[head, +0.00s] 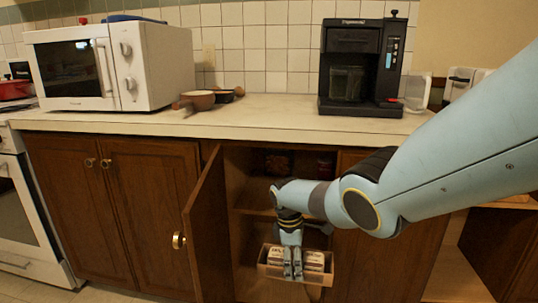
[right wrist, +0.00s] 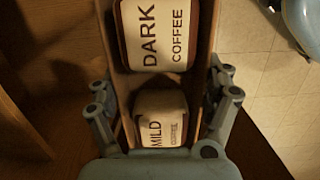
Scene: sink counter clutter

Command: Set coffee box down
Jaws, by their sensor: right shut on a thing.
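The coffee box (head: 319,279) is a small open wooden box in front of the open lower cabinet in the head view. In the right wrist view the box (right wrist: 208,50) holds a bag marked DARK COFFEE (right wrist: 157,38) and a bag marked MILD COFFEE (right wrist: 161,120). My right gripper (head: 292,268) reaches down onto the box and is shut on it. In the right wrist view its fingers (right wrist: 165,105) stand on the two long sides of the box. The box's underside is hidden. My left gripper is not in view.
The cabinet door (head: 205,235) stands open left of the box. A cabinet shelf (head: 255,203) lies behind, with dark items on it. On the counter (head: 255,112) are a white microwave (head: 160,65), brown pans (head: 195,101) and a coffee maker (head: 362,65). The counter's middle is clear.

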